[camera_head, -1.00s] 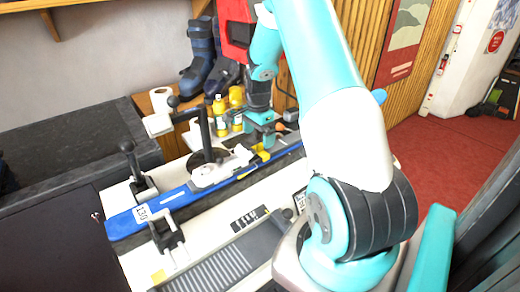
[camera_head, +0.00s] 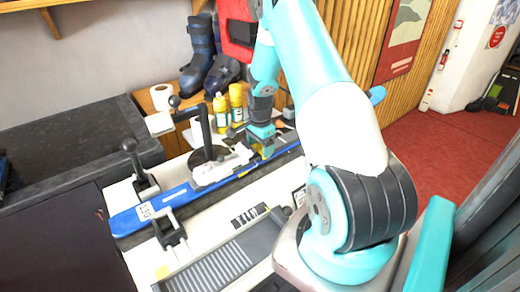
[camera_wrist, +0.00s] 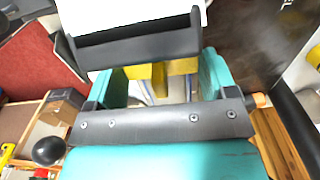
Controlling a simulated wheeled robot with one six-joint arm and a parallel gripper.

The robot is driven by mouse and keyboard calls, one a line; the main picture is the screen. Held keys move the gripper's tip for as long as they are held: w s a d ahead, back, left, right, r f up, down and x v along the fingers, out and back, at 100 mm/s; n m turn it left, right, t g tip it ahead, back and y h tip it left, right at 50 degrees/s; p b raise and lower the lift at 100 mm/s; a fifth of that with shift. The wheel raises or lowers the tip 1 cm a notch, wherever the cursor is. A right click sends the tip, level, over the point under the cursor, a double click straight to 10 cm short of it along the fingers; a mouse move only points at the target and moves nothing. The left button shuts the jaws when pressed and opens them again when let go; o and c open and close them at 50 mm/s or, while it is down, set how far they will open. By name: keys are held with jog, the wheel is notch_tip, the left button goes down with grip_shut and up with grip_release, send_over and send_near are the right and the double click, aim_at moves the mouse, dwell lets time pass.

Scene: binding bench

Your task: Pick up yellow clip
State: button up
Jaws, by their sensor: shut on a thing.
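The yellow clip (camera_wrist: 160,75) shows in the wrist view between the two teal fingers of my gripper (camera_wrist: 163,88), which are shut on it. In the head view my gripper (camera_head: 262,143) is low over the blue ski on the bench, just right of the white binding. Only a small yellow patch of the clip shows beside the fingers there. The dark bar of my gripper hides part of the clip in the wrist view. I cannot tell whether the clip touches the ski.
The blue ski (camera_head: 180,196) lies along the white bench, with a binding (camera_head: 222,165) and black-handled clamps (camera_head: 138,165) around it. Yellow bottles (camera_head: 221,108), a paper roll (camera_head: 162,97) and boots (camera_head: 201,55) stand behind. A ribbed grey tray (camera_head: 215,265) is in front.

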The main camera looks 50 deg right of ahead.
notch_tip(320, 180, up, 26)
jog(key=p, duration=0.2)
dwell(1.2)
